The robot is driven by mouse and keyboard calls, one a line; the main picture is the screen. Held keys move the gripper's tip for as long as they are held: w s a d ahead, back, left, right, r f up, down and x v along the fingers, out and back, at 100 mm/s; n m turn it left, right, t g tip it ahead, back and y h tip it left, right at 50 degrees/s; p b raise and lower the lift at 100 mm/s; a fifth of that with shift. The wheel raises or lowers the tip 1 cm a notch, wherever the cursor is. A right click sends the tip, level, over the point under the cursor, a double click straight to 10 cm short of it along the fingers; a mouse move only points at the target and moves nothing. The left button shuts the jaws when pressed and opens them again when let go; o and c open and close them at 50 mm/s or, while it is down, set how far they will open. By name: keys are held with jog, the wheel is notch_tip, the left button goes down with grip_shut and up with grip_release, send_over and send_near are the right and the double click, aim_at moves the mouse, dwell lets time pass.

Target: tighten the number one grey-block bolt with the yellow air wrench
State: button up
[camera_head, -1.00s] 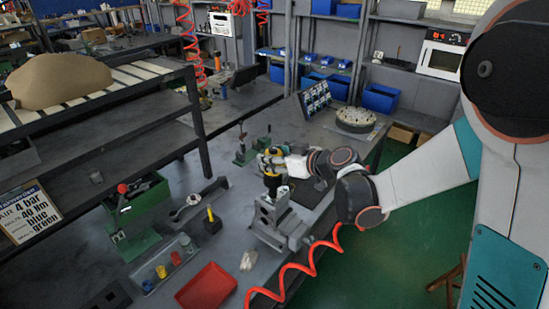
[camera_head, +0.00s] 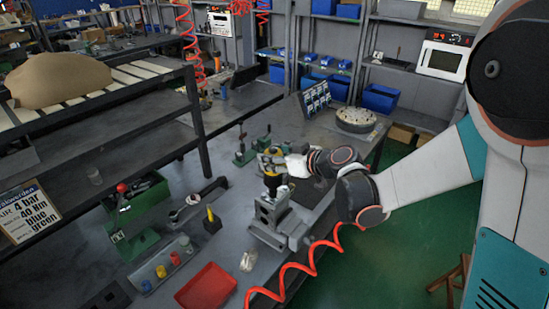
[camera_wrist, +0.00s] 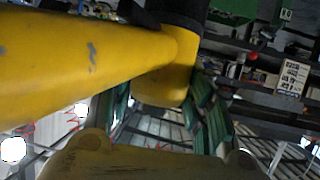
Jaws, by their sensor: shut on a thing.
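My gripper (camera_head: 285,152) holds the yellow air wrench (camera_head: 268,160) above the grey block (camera_head: 272,212) on the bench. The wrench points down, and its dark lower end (camera_head: 271,183) is at the top of the block. I cannot tell whether it touches a bolt; the bolts are too small or hidden. In the wrist view the yellow wrench body (camera_wrist: 110,55) fills the upper left, with its dark end at the top.
A red tray (camera_head: 206,287), a green vise-like machine (camera_head: 135,210) and small coloured cups (camera_head: 168,265) lie left of the block. A coiled red hose (camera_head: 300,268) runs along the bench's front edge.

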jog(key=shift+f+b, duration=1.25)
jog(key=shift+b, duration=0.5)
dwell(4.3)
jog(key=shift+r, duration=0.1)
dwell(0.5)
